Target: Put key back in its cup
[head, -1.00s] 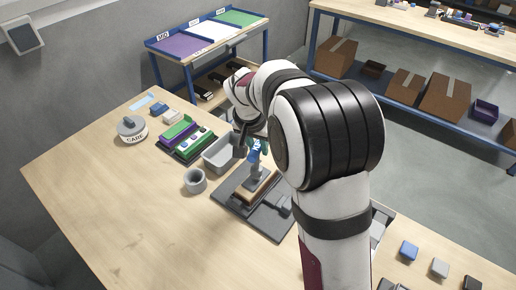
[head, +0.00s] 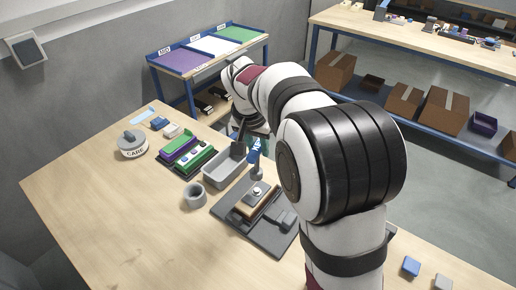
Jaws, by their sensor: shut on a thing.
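My gripper (head: 249,150) is behind and left of my arm in the head view, partly hidden by it. It is shut on the key, whose blue, lettered tag (head: 255,157) and grey lower part (head: 257,173) show below the fingers. The key is roughly upright, above the far end of a dark fixture (head: 240,231) that carries a tan block with a silver round part (head: 256,191). A small round grey cup (head: 194,203) with an open top stands on the table, left of the fixture and apart from the key.
A grey open bin (head: 216,178) stands close to the gripper. A green and purple tray (head: 181,157) and a round grey "CARE" object (head: 132,150) lie farther left. The table's front left (head: 110,215) is clear. Small blocks (head: 411,266) lie at right.

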